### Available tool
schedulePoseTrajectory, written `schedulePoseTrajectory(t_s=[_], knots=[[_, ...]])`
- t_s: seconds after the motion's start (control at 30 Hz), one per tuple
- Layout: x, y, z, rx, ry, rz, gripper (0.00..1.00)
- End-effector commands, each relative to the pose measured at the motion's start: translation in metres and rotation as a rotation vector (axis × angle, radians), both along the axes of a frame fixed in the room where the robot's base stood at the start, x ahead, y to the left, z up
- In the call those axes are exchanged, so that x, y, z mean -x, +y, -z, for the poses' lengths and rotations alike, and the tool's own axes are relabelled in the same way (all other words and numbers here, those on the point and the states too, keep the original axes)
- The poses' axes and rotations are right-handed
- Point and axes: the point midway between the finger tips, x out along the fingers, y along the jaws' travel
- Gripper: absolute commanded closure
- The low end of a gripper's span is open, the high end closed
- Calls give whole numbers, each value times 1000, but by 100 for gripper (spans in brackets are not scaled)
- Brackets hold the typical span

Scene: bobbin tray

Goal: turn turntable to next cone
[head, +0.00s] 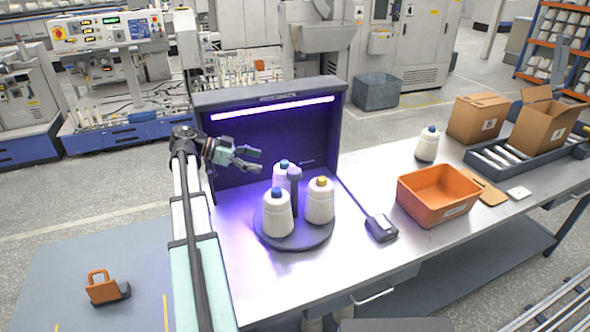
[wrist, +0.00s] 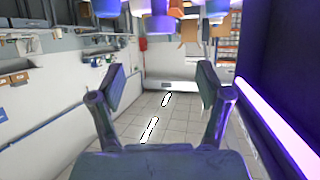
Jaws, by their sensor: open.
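The turntable (head: 292,241) is a dark round disc with an upright post (head: 295,190) at its middle. It stands on the metal table in front of a dark lit hood (head: 240,155). It bears three white cones: a blue-capped one at front left (head: 277,218), a yellow-capped one at right (head: 320,205), and a blue-capped one at the back (head: 281,175), partly hidden. My gripper (head: 258,161) is open and empty, up and left of the back cone, apart from it. In the wrist view its spread fingers (wrist: 162,72) hold nothing; coloured caps show at the top edge.
A cabled device (head: 381,228) lies right of the turntable. Farther right are an orange bin (head: 438,194), a lone blue-capped cone (head: 427,148), and cardboard boxes (head: 478,119). The hood's light strip (head: 270,108) runs above the turntable. The table's front is clear.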

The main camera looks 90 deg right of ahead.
Motion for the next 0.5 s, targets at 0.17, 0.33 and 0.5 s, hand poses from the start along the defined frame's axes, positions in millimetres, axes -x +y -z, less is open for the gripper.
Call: schedulePoseTrajectory(t_s=[0.17, 0.33, 0.5], knots=[[35, -3, 11, -2, 1, 2, 23], [66, -8, 24, -3, 1, 3, 23], [92, -13, 36, -2, -1, 1, 23]])
